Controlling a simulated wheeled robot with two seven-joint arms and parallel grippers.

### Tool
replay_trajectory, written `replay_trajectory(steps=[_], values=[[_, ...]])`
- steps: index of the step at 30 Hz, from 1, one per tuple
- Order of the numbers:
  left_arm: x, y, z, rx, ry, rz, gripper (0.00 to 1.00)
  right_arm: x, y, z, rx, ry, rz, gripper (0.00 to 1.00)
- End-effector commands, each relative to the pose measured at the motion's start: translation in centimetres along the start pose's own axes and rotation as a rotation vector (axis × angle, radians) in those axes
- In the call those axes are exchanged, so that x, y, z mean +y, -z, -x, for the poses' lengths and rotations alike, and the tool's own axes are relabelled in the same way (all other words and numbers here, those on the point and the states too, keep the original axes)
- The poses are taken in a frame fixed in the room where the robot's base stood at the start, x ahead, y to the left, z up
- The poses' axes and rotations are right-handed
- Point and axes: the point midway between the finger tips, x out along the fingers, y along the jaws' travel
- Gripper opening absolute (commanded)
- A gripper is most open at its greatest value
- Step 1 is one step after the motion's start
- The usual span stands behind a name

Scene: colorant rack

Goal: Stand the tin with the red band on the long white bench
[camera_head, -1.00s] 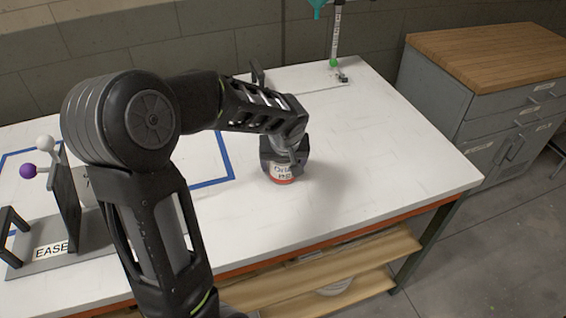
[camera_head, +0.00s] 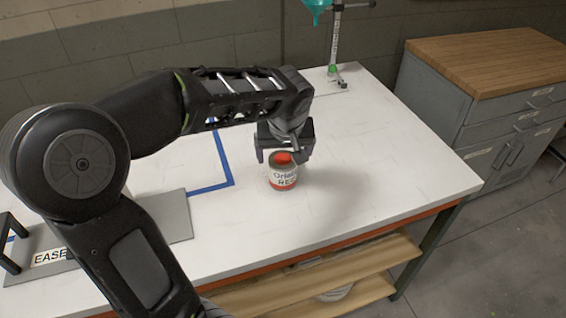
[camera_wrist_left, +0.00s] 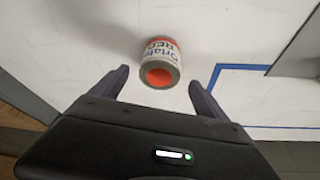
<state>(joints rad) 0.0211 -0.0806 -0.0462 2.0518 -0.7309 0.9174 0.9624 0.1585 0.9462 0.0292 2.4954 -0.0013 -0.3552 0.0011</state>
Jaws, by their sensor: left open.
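The tin with the red band (camera_head: 284,178) stands upright on the long white bench (camera_head: 370,150), right of the blue tape outline. It has a white label with dark lettering and red inside its open top. My left gripper (camera_head: 284,155) is just above and behind the tin, pointing down, open and empty. In the left wrist view the tin (camera_wrist_left: 160,62) stands beyond the two spread fingertips of the left gripper (camera_wrist_left: 160,82), apart from them. My right gripper is in neither view.
A stand with a teal funnel (camera_head: 316,8) is at the back. A grey cabinet (camera_head: 480,120) stands to the right. The bench right of the tin is clear.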

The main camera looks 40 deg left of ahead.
Motion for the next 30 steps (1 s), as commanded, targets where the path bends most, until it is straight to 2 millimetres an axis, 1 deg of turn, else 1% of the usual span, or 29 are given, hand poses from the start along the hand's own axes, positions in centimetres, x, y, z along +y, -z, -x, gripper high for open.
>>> replay_trajectory(steps=[1, 3, 7, 26, 29, 30], values=[[0.1, 0.1, 0.8, 0.003, -0.002, 0.001, 0.86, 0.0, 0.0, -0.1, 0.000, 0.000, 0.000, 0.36], [0.0, 0.1, 1.8, 0.003, 0.000, 0.001, 0.86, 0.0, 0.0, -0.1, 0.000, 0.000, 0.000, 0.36], [0.0, 0.0, 2.7, -0.001, 0.001, 0.000, 0.86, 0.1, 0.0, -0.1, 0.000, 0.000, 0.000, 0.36], [0.0, 0.0, 2.8, -0.001, 0.001, 0.000, 0.86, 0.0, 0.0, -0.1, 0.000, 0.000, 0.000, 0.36], [0.3, -0.1, 2.8, -0.004, -0.007, -0.012, 0.86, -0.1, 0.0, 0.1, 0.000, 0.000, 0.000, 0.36], [0.7, -0.1, 2.7, -0.006, -0.018, -0.025, 0.86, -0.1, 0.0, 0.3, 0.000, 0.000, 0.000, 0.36]])
